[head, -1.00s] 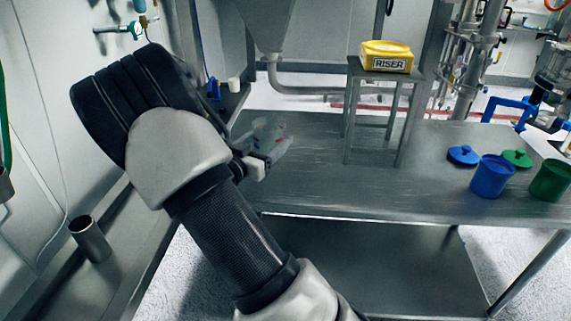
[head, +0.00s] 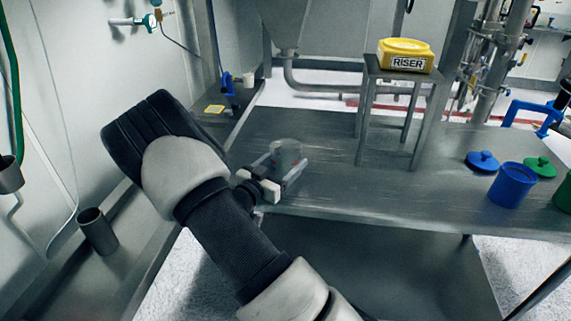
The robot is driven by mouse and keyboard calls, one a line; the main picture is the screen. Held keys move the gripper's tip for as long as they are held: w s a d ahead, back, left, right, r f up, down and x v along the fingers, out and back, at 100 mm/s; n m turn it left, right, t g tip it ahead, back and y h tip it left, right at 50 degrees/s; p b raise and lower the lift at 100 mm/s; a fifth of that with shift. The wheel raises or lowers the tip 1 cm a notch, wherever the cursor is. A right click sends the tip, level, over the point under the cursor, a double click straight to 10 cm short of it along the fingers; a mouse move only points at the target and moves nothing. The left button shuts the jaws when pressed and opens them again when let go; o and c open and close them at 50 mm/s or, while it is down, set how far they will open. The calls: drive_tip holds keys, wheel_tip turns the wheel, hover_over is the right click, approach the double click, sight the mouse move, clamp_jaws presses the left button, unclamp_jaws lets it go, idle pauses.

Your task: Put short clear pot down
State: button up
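The short clear pot (head: 287,151) is a small see-through vessel, upright at the front left of the metal table (head: 335,190). My gripper (head: 280,168) reaches in from the left, low over the table near its front edge. Its two fingers lie on either side of the pot, one at its left and one at its right front, and appear to grip it. The pot's base is partly hidden by the fingers. I cannot tell whether it touches the tabletop.
A metal stand (head: 392,90) on the table bears a yellow RISER tub (head: 405,55). A blue pot (head: 512,186), a blue lid (head: 482,161), a green lid (head: 540,166) and a green pot (head: 564,194) are at the right. Bare tabletop lies between the gripper and these.

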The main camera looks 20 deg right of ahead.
drive_tip(key=shift+f, duration=0.3)
drive_tip(key=shift+f, duration=0.2)
drive_tip(key=o, duration=1.2)
drive_tip(key=shift+r, duration=0.1)
drive_tip(key=shift+o, duration=0.2)
drive_tip(key=shift+r, duration=0.1)
